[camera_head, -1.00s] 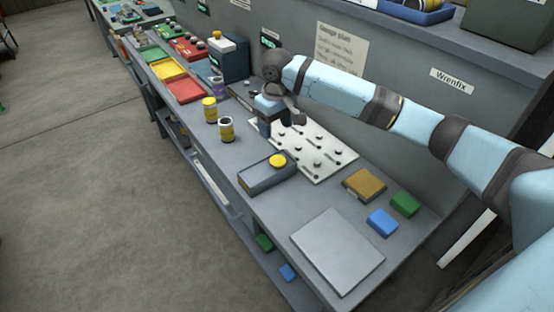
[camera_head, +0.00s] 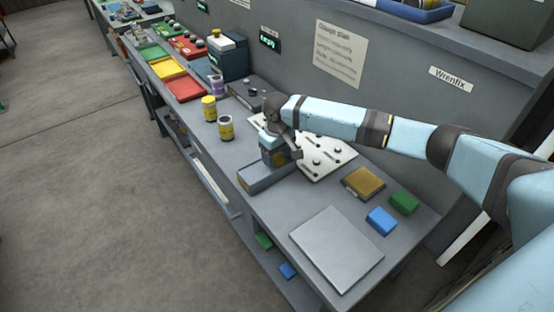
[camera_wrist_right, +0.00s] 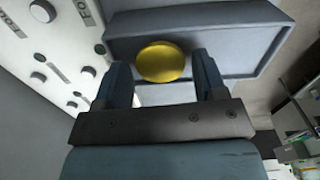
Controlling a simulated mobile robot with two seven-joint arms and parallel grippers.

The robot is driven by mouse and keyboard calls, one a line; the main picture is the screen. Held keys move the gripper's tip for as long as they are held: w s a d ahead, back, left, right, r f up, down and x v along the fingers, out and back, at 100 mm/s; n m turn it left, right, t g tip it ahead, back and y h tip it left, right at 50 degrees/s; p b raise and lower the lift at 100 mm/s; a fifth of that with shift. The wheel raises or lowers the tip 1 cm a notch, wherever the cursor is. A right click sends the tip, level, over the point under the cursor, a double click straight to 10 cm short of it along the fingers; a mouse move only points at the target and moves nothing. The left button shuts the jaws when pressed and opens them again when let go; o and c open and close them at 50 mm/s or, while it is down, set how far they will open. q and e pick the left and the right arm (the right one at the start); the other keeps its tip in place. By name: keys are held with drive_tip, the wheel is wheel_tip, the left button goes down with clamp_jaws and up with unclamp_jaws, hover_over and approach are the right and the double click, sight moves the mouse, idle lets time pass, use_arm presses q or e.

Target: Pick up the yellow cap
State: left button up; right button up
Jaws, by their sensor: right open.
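The yellow cap (camera_wrist_right: 163,62) shows in the right wrist view as a round yellow disc on the grey tray-like block (camera_wrist_right: 232,52). In the head view the cap is hidden behind my right gripper, and part of the grey block (camera_head: 262,181) shows below it. My right gripper (camera_head: 279,165) is over this block. In the right wrist view its two fingers (camera_wrist_right: 163,85) are apart, one on each side of the cap's near edge. The gripper is open and holds nothing. I cannot tell whether the fingers touch the cap. My left gripper is not in view.
A grey plate (camera_head: 337,250), a blue block (camera_head: 382,221) and a green block (camera_head: 404,202) lie at the front right.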

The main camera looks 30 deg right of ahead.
drive_tip(key=shift+f, duration=0.5)
drive_tip(key=c, duration=0.7)
drive_tip(key=shift+r, duration=0.15)
